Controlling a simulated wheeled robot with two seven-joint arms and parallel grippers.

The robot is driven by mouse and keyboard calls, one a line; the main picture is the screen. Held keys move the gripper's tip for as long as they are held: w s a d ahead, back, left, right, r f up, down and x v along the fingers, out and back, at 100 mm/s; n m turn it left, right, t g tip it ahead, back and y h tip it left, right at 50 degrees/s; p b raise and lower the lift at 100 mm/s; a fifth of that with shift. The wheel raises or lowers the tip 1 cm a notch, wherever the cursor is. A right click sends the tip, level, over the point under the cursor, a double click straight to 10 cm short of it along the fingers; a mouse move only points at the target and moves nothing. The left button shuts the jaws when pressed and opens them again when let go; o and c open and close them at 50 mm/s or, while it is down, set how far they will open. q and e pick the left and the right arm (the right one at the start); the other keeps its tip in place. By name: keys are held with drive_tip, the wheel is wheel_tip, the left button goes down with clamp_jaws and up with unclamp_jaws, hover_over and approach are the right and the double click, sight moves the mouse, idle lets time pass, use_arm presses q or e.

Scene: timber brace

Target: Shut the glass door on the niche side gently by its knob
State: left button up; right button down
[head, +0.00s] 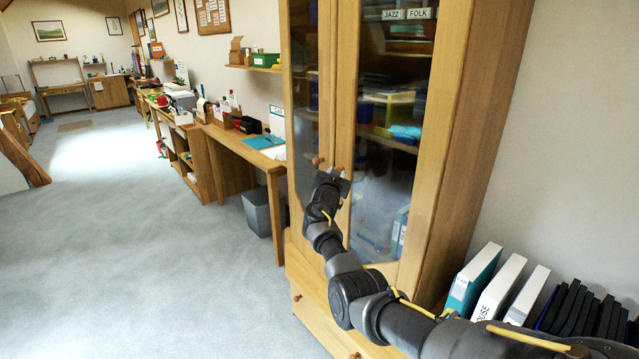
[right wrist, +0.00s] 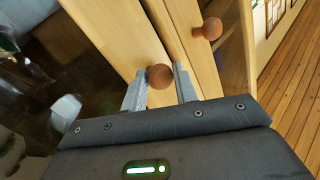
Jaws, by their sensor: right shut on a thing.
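The tall wooden cabinet (head: 460,150) has two glass doors with round wooden knobs near their meeting edges. My right gripper (head: 334,176) reaches in from the lower right to the right-hand door (head: 344,80). In the right wrist view, my right gripper (right wrist: 160,88) is shut on that door's knob (right wrist: 159,76), one finger on each side. The other door's knob (right wrist: 212,28) stands free beside it and shows in the head view too (head: 317,160). A dark line runs between the two door frames; I cannot tell how far the held door stands open. My left gripper is not in view.
White and teal binders (head: 497,290) stand right of the cabinet, with dark ones beside them. A drawer (head: 318,318) lies under the doors. A desk (head: 235,140) and a grey bin (head: 262,211) stand to the left. The carpet (head: 150,260) at left is clear.

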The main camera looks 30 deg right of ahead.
drive_tip(key=shift+w+a+r, duration=0.15)
drive_tip(key=shift+r, duration=0.25)
drive_tip(key=shift+w+a+r, duration=0.1)
drive_tip(key=shift+w+r, duration=0.05)
drive_tip(key=shift+r, duration=0.2)
drive_tip(key=c, duration=1.4)
unclamp_jaws()
drive_tip(key=o, duration=0.3)
drive_tip(key=shift+w+f, duration=0.2)
drive_tip(key=shift+w, duration=0.05)
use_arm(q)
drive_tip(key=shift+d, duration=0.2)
use_arm(e)
drive_tip(key=shift+o, duration=0.2)
drive_tip(key=shift+s+d+f, duration=0.1)
drive_tip(key=shift+d, duration=0.1)
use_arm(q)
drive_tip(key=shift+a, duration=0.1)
use_arm(e)
drive_tip(key=shift+f, duration=0.1)
